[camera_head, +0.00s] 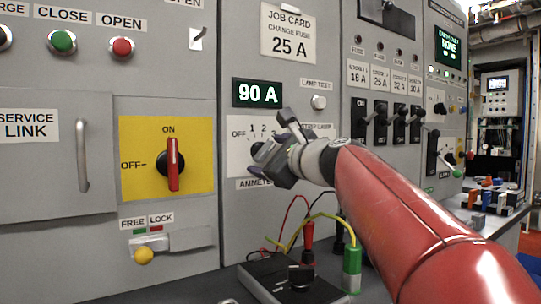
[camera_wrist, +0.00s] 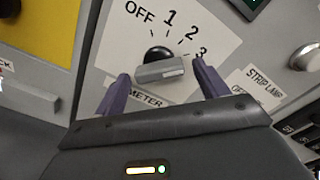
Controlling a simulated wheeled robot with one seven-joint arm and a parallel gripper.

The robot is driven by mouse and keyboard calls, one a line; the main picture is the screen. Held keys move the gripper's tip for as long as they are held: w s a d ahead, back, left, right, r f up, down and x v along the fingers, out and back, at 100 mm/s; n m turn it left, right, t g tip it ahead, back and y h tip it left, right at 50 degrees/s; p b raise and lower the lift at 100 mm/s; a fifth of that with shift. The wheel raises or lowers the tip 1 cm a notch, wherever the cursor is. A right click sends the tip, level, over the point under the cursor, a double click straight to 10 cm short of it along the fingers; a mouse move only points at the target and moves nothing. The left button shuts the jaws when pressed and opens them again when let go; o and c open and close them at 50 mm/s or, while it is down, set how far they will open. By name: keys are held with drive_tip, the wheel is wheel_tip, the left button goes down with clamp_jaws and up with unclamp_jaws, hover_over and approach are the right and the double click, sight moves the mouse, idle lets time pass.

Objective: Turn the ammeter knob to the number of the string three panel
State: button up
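The ammeter knob (camera_wrist: 158,57) is black with a grey bar, on a white dial plate (camera_head: 236,152) marked OFF, 1, 2 and 3. The plate also shows in the wrist view (camera_wrist: 115,38). My gripper (camera_wrist: 162,82) is open, with one purple finger on each side of the knob; I cannot tell whether they touch it. In the head view my gripper (camera_head: 268,160) covers most of the knob and part of the dial. The mark the knob points to is not clear. The green display (camera_head: 257,93) above reads 90 A.
A red rotary handle (camera_head: 172,165) stands upright on a yellow plate to the left. The lamp test button (camera_head: 319,102) and a strip lamp switch (camera_head: 290,118) are close to my gripper. A meter box (camera_head: 290,280) with cables stands below.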

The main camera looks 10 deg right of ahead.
drive_tip(key=shift+s, duration=0.1)
drive_tip(key=b+v, duration=0.1)
drive_tip(key=v, duration=0.6)
drive_tip(key=shift+s+d, duration=0.15)
drive_tip(key=shift+s, duration=0.15)
